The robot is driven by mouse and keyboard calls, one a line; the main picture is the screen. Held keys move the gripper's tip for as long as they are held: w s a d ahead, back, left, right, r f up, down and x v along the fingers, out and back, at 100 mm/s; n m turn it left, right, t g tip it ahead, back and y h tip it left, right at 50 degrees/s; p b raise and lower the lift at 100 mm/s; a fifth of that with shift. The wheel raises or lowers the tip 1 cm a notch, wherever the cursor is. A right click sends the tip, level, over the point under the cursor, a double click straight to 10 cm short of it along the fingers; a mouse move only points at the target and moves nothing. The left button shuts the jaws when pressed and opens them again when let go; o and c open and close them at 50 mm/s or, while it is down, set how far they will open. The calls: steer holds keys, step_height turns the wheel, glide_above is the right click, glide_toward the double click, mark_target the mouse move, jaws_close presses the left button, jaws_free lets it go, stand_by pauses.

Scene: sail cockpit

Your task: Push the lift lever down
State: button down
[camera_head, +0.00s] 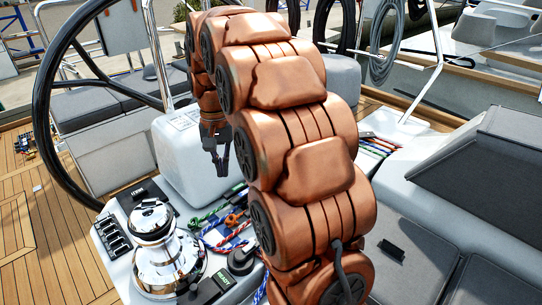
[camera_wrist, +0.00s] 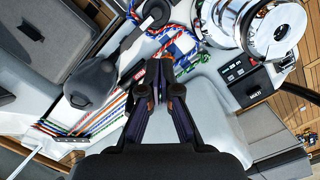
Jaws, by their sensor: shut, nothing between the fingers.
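My gripper (camera_head: 217,168) points down above the white console beside the coloured ropes, in the middle of the head view. In the wrist view its dark fingers (camera_wrist: 160,88) are together, with nothing held. I cannot tell for certain which part is the lift lever. A black panel with several switches (camera_head: 113,236) sits left of the chrome winch (camera_head: 165,252). A dark unit with a green label (camera_head: 214,288) lies at the winch's lower right. In the wrist view, a small red label (camera_wrist: 138,72) shows left of the fingertips; the fingers hide what lies behind them.
Ropes (camera_head: 218,232) lie across the console near the winch. The black steering wheel (camera_head: 47,95) stands at the left. A white box-shaped housing (camera_head: 180,150) stands behind my gripper. Grey seats and a dark hatch (camera_head: 480,150) are at the right. Open teak deck (camera_head: 40,235) is at the left.

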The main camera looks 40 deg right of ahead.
steer(key=w+d+m+p, duration=0.3)
steer(key=w+d+m, duration=0.2)
steer(key=w+d, duration=0.85)
steer(key=d+f+m+p, duration=0.2)
steer(key=d+f, duration=0.2)
steer(key=d, duration=0.5)
steer(key=d+f+m+t+p, duration=0.1)
steer(key=d+f+m, duration=0.2)
steer(key=d, duration=0.6)
steer(key=shift+d+f+p, duration=0.35)
steer(key=shift+f, duration=0.2)
steer(key=shift+w, duration=0.1)
